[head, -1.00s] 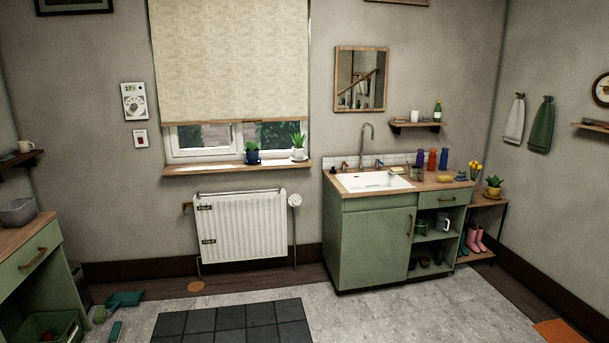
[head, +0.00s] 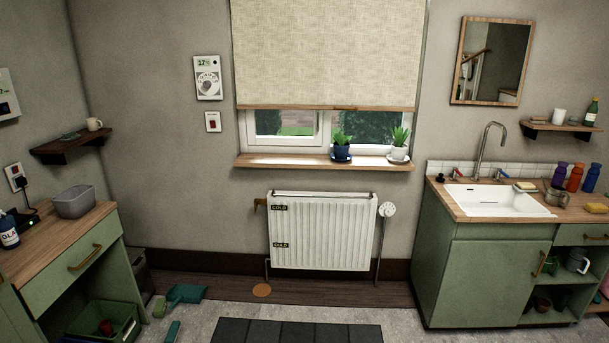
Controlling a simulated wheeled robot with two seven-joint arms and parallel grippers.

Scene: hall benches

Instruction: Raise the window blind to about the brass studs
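The window blind (head: 325,50) is cream woven fabric with a wooden bottom bar (head: 330,107). It hangs low, and its bar lies a little above the sill, so only a strip of the window (head: 285,127) shows below it. The top of the blind is cut off by the picture's upper edge. I cannot make out the brass studs. Neither of my grippers is in the head view.
Two potted plants, one in a blue pot (head: 341,149) and one in a white pot (head: 399,146), stand on the sill (head: 290,162). Below is a white radiator (head: 322,235). A sink cabinet (head: 480,270) stands right, a green drawer unit (head: 75,265) left. A dark mat (head: 290,332) lies in front.

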